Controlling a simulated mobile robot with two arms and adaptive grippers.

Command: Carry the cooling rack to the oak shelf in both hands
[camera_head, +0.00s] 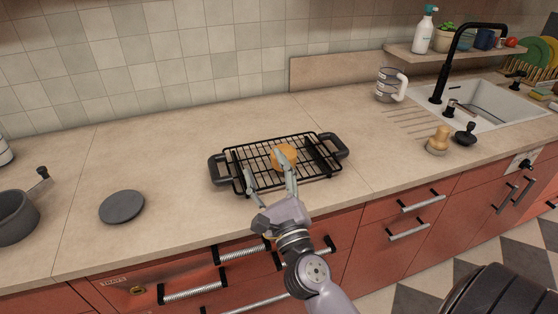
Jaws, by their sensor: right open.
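The cooling rack (310,174) is a black wire grid with a thick dark handle at its left end and another at its right end. It rests on the beige counter. An orange-brown round item (284,154) sits on it near the middle. My right gripper (270,176) is open, its grey fingers reaching over the front part of the rack. Whether the fingers touch the rack, I cannot tell. My left gripper is not in view. An oak shelf (401,51) is on the wall at the upper right, above the counter.
A dark round disc (122,207) and a grey pot (14,217) lie left of the rack. A clear jug (386,85) stands behind right. A wooden-handled brush (439,140) and a black stopper (466,134) sit near the sink (490,102). The shelf holds a spray bottle (424,30) and a plant.

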